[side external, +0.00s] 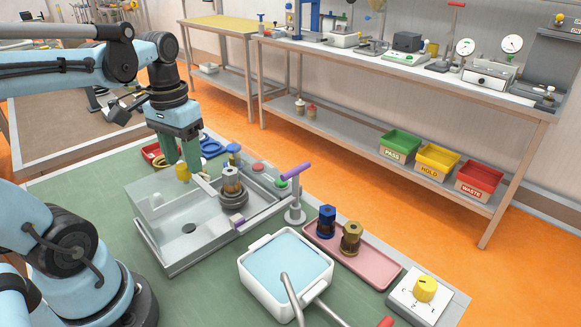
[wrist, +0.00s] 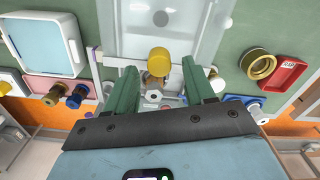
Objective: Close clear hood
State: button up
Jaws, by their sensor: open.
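The clear hood (side external: 160,205) is a see-through box over the left part of a grey machine tray (side external: 205,248) in the side view. The right part of the tray, with a dark round base and a metal cylinder (side external: 231,180), stands uncovered. A pale clear panel, likely the hood, shows at the top of the wrist view (wrist: 186,30). My gripper (side external: 180,160) has green fingers, open and pointing down near the hood's far edge. A yellow knob (side external: 182,173) shows just below the fingertips; in the wrist view it appears between the fingers (wrist: 158,60). Contact cannot be told.
A purple-handled lever (side external: 296,173) stands right of the tray. A white basin (side external: 286,262) and a pink tray (side external: 350,251) with blue and brass parts lie in front and right. A red dish (wrist: 290,73) and brass ring (wrist: 259,65) lie on the wrist view's right.

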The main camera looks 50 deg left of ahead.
jog(key=shift+f, duration=0.5)
grip_shut()
